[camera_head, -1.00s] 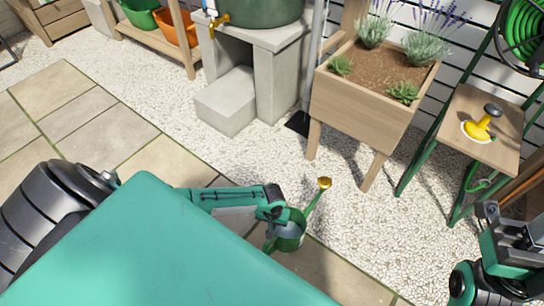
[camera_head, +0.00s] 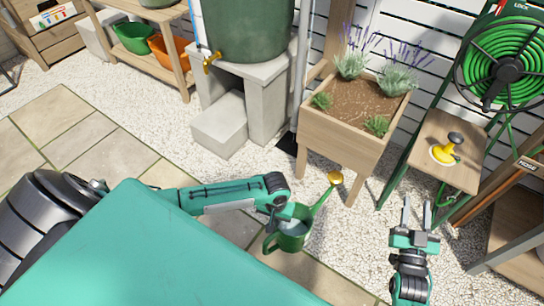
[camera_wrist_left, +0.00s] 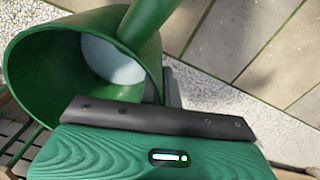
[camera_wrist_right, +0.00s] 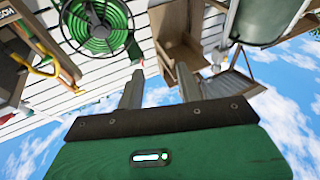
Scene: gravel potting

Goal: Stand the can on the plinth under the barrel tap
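The green watering can (camera_head: 288,238) with a brass rose is at my left gripper (camera_head: 279,212), in front of the planter. My left gripper is shut on the can at its upper part; the fingertips are hidden. In the left wrist view, the can's open mouth (camera_wrist_left: 40,75) fills the upper left. The plinth (camera_head: 219,125) is a low pale concrete block with a bare top, left of and beyond the can. The brass barrel tap (camera_head: 211,62) sits above it on the dark green barrel (camera_head: 250,32). My right gripper (camera_head: 417,205) is open and empty, fingers pointing away.
The wooden planter (camera_head: 340,139) stands between the barrel stand (camera_head: 272,96) and a small side table (camera_head: 452,172) holding a yellow-and-black item (camera_head: 445,152). A hose reel (camera_head: 508,68) is at the upper right. Gravel (camera_head: 120,100) lies open in front of the plinth.

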